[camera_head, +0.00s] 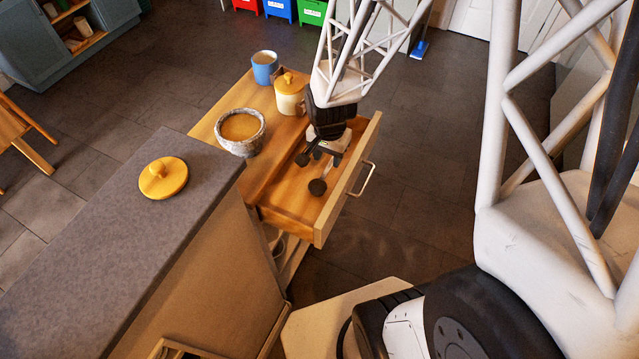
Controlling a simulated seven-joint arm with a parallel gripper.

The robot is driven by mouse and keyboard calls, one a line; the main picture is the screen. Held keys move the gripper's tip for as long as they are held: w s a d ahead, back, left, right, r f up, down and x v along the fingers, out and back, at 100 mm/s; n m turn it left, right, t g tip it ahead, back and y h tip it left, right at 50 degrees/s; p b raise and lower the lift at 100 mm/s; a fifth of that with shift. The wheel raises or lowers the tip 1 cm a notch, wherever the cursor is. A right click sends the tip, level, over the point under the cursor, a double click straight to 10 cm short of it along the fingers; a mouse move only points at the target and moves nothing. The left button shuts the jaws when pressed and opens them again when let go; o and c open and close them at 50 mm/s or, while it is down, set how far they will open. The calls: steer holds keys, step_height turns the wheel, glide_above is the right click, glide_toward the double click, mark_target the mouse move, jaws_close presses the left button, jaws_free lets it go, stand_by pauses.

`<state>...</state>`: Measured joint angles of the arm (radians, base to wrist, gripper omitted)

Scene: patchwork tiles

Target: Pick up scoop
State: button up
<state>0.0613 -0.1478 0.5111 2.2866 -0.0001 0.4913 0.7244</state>
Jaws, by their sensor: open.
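A small scoop (317,187) with a dark round end lies in the open wooden drawer (285,208). What looks like its thin light handle runs up toward my gripper and is partly hidden. My gripper (319,156) is over the drawer, above the handle end of the scoop. Its dark fingers are apart. I cannot tell whether they touch the handle or stand around it.
A stone bowl (241,149), a blue cup (265,68) and a cream jar with a yellow lid (290,94) stand on the wooden top beside the drawer. A yellow lid (163,178) lies on the grey counter (95,245). The drawer's walls and front handle (362,180) surround the work area.

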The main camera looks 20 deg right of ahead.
mark_target(327, 169)
steer(key=shift+f, duration=2.55)
jaws_close()
